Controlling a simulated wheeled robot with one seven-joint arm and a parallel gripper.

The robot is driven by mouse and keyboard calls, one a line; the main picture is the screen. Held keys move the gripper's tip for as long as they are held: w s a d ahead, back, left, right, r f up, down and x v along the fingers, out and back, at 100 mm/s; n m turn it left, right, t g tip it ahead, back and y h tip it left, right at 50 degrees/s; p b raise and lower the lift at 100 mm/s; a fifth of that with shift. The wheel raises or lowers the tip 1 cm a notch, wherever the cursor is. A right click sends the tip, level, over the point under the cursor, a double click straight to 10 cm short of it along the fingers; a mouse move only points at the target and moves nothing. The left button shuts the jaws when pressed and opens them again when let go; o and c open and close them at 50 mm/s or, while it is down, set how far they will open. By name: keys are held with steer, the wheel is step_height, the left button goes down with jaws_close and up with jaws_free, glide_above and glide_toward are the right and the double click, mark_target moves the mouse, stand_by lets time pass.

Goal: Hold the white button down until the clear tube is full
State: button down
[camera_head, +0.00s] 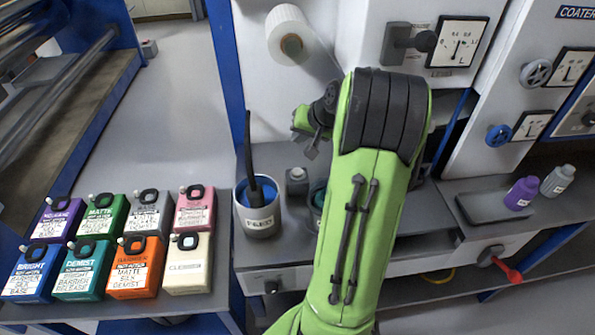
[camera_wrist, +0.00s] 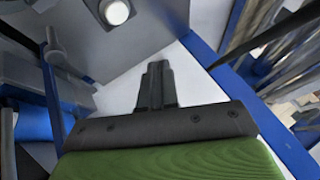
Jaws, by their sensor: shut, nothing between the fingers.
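My gripper (camera_head: 311,150) is at the end of my green arm, left of the arm's dark joint and above the grey bench. In the wrist view its dark fingers (camera_wrist: 157,68) are together and empty. A round white knob-like thing in a dark ring (camera_wrist: 115,12) sits on a grey surface at the top left of the wrist view, apart from the fingertips. It may be the white button, but I cannot tell for sure. I cannot make out the clear tube in either view; my arm hides part of the bench and machine.
Several labelled cans, including an orange one (camera_head: 134,268), stand at the left. A pot with a dark handle (camera_head: 258,216) stands on the bench. A white roll (camera_head: 290,36) sticks out of the machine. A purple bottle (camera_head: 521,193) and a grey bottle (camera_head: 557,181) are at the right.

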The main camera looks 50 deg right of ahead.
mark_target(299, 172)
step_height(299, 172, down, 9)
steer(key=b, duration=0.7)
steer(key=shift+r, duration=0.15)
stand_by(1.4)
steer(key=shift+f+b, duration=0.3)
steer(key=shift+f, duration=0.1)
steer(key=shift+f+b, duration=0.35)
steer(key=shift+f, duration=0.15)
stand_by(4.4)
